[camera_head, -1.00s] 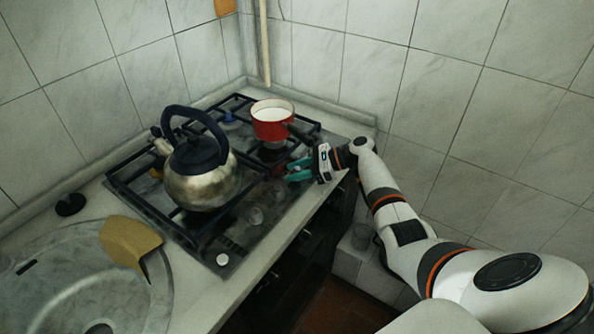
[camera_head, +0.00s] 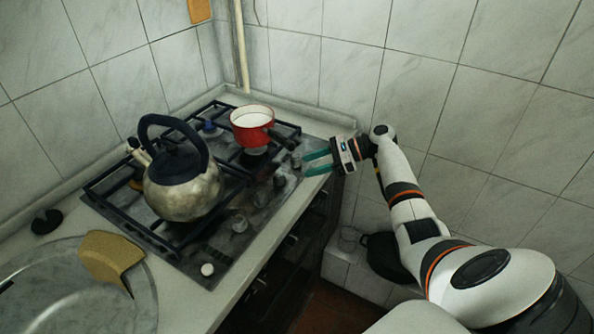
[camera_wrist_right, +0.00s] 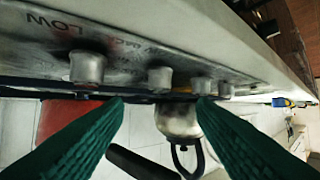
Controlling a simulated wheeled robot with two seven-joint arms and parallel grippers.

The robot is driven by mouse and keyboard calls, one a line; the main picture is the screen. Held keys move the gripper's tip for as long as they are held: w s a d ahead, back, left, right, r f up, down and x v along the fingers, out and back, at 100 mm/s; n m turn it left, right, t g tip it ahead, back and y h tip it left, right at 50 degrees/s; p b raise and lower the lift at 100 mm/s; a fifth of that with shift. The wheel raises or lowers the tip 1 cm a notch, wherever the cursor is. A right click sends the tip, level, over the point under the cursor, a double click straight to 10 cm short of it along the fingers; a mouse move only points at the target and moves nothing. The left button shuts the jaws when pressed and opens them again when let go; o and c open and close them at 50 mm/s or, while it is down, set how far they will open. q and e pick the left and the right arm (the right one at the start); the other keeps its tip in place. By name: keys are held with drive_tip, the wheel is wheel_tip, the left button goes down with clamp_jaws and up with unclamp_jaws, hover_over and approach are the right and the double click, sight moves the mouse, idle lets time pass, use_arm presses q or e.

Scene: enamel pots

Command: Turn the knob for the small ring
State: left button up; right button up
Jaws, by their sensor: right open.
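The hob's control knobs stand in a row along its front edge. In the head view they include a far knob (camera_head: 296,162), a second knob (camera_head: 279,181) and a clear-looking nearer knob (camera_head: 239,223). My right gripper (camera_head: 317,162) has teal fingers, open and empty, just right of the far knob. In the right wrist view its fingertips (camera_wrist_right: 160,101) point toward the hob, with the large-looking knob (camera_wrist_right: 87,68) and a second knob (camera_wrist_right: 160,78) above them in the picture. I cannot tell which knob serves the small ring. My left gripper is out of view.
A red pot (camera_head: 252,125) with white contents stands on the back ring, its dark handle toward the knobs. A steel kettle (camera_head: 183,188) stands on the nearer grate. Tiled wall rises behind my right arm.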

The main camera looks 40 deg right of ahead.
sight(282, 176)
drive_tip(key=shift+v, duration=0.8)
drive_tip(key=shift+a+f+m+h+p, duration=0.2)
drive_tip(key=shift+a+m+h+p, duration=0.05)
drive_tip(key=shift+m+h+p, duration=0.1)
drive_tip(key=a+f+m+h+p, duration=0.1)
drive_tip(key=a+f+m+t+h+p, duration=0.1)
drive_tip(key=p, duration=0.1)
drive_tip(key=a+m+t+h+p, duration=0.1)
drive_tip(key=m+h+p, duration=0.1)
drive_tip(key=shift+s+a+f, duration=0.1)
drive_tip(key=shift+s+f, duration=0.2)
drive_tip(key=shift+f, duration=0.1)
drive_tip(key=s+a+r+m+t+h+p, duration=0.3)
drive_tip(key=s+a+m+h+p, duration=0.1)
drive_tip(key=x, duration=0.4)
drive_tip(key=b+x, duration=0.1)
drive_tip(key=x, duration=0.7)
drive_tip(key=shift+w+d+r, duration=0.2)
drive_tip(key=shift+d+r, duration=0.1)
drive_tip(key=shift+d, duration=0.05)
drive_tip(key=shift+c, duration=0.4)
